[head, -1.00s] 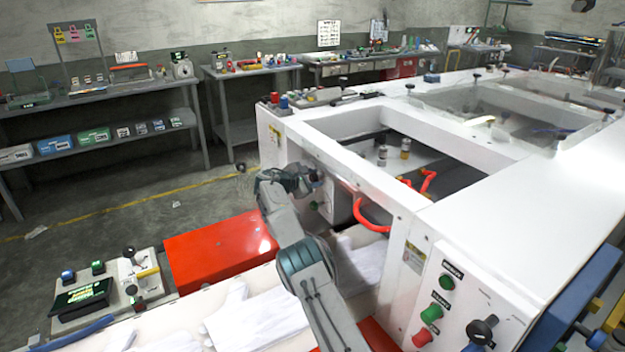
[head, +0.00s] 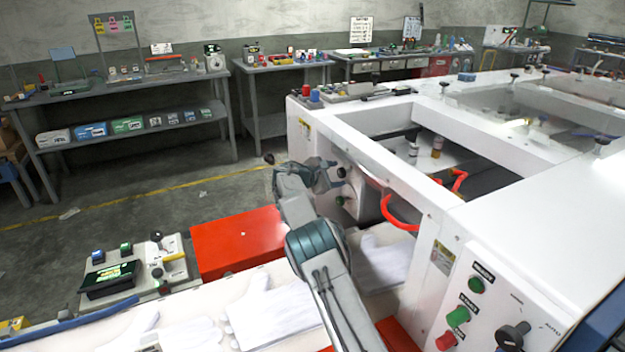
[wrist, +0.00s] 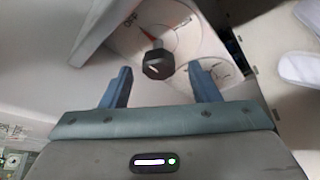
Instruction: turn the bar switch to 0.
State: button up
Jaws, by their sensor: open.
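In the head view my gripper (head: 328,178) is at the white machine's side panel, close to a dark knob (head: 341,172). The fingertips are hard to make out there.
The white machine (head: 545,215) fills the right, with a red curved handle (head: 397,214) near my arm. Its near panel has a green button (head: 458,316) and another black knob (head: 513,335).

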jog(key=b+v, duration=0.1)
jog(key=v, duration=0.9)
jog(key=shift+s+a+b, duration=0.2)
jog(key=shift+b, duration=0.2)
jog(key=shift+f, duration=0.1)
